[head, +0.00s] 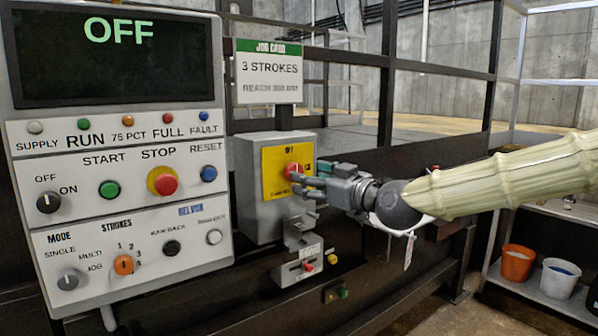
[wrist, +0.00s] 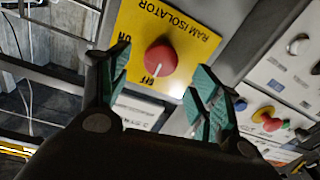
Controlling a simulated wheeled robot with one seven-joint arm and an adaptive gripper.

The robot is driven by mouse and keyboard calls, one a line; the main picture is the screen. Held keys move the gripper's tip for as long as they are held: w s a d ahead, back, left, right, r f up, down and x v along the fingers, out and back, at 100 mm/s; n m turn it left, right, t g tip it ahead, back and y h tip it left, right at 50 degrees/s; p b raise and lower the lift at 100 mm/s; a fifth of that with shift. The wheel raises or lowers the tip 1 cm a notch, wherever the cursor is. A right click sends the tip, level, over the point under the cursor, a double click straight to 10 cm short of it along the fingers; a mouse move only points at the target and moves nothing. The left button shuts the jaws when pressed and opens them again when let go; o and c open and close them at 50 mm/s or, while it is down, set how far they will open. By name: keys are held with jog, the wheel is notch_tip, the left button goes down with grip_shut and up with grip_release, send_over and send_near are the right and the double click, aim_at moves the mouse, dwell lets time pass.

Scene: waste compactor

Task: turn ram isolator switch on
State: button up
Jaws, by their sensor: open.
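The ram isolator is a red rotary knob (wrist: 161,58) on a yellow plate (wrist: 200,22), with a white pointer line aimed at the OFF mark in the wrist view. In the head view the knob (head: 293,171) sits on the yellow front of a grey box (head: 258,215). My gripper (head: 305,184) is at the box from the right, just in front of the knob. In the wrist view my gripper (wrist: 158,82) is open, its two green-padded fingers on either side of the knob with gaps showing. I cannot tell whether the fingertips reach the knob's depth.
A control panel (head: 128,225) stands left of the box; its display (head: 115,65) reads OFF. A job card (head: 269,75) reads 3 STROKES. A small lower unit (head: 300,268) hangs under the box. Dark rails run behind my arm. Buckets (head: 516,264) stand on a shelf at lower right.

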jog(key=shift+p+x, duration=0.55)
jog(key=shift+x, duration=2.1)
jog(key=shift+c, duration=0.3)
jog(key=c, duration=1)
